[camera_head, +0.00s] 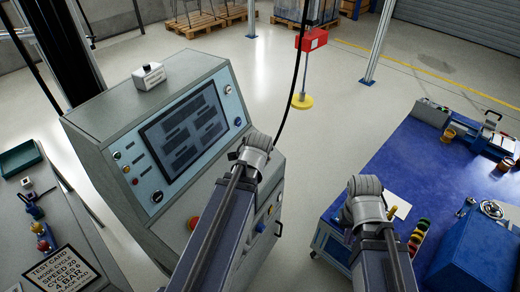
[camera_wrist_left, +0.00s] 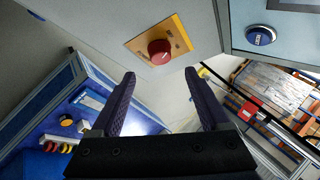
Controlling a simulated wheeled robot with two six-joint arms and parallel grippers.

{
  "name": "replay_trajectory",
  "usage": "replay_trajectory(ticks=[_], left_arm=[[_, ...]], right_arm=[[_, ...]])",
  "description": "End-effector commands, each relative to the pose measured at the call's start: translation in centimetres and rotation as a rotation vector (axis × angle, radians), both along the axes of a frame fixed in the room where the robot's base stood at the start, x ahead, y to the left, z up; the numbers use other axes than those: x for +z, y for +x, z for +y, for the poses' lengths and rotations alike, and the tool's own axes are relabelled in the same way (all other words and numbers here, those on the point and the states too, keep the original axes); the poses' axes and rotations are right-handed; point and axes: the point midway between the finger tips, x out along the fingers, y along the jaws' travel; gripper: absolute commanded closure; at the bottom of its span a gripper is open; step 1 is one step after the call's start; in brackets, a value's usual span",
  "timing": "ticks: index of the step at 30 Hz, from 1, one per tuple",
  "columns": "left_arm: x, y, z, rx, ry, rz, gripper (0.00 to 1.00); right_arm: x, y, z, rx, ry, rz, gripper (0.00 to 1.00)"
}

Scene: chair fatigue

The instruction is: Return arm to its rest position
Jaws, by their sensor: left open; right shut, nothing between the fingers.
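My left arm (camera_head: 220,225) reaches up the middle of the head view in front of the console (camera_head: 120,125); its gripper is hidden there. In the left wrist view my left gripper (camera_wrist_left: 160,75) is open, with nothing between its fingers. A red knob on a yellow plate (camera_wrist_left: 160,48) appears just beyond the fingertips, apart from them. My right arm (camera_head: 368,205) stands at the left edge of the blue workbench. My right gripper (camera_head: 347,236) is shut and empty, mostly hidden by the arm.
The blue workbench (camera_head: 415,160) carries a blue box (camera_head: 470,250) and small parts. A red box on a post (camera_head: 312,40) stands behind. Open floor lies between console and workbench.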

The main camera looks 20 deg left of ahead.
Motion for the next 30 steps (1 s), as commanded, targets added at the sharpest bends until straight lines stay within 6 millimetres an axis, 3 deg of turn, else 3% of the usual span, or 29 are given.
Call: replay_trajectory(ticks=[14, 17, 20, 22, 27, 30], left_arm=[[0.1, -0.1, -0.1, 0.0, -0.001, 0.001, 0.21], [-0.2, -0.4, -1.3, 0.008, -0.025, 0.016, 0.21], [-1.2, -1.5, -5.1, 0.044, -0.101, 0.077, 0.21], [-2.2, -3.1, -8.9, 0.09, -0.168, 0.148, 0.21], [-3.9, -8.5, -17.0, 0.24, -0.273, 0.342, 0.21], [-4.2, -11.6, -20.2, 0.322, -0.288, 0.43, 0.21]], right_arm=[[0.1, 0.0, 0.0, 0.0, 0.0, 0.0, 1.0], [0.1, 0.0, 0.0, 0.0, 0.0, 0.0, 1.0], [0.1, 0.0, 0.0, 0.0, 0.0, 0.0, 1.0], [0.1, 0.0, 0.0, 0.0, 0.0, 0.0, 1.0], [0.1, 0.0, 0.0, 0.0, 0.0, 0.0, 1.0], [0.1, 0.0, 0.0, 0.0, 0.0, 0.0, 1.0]])
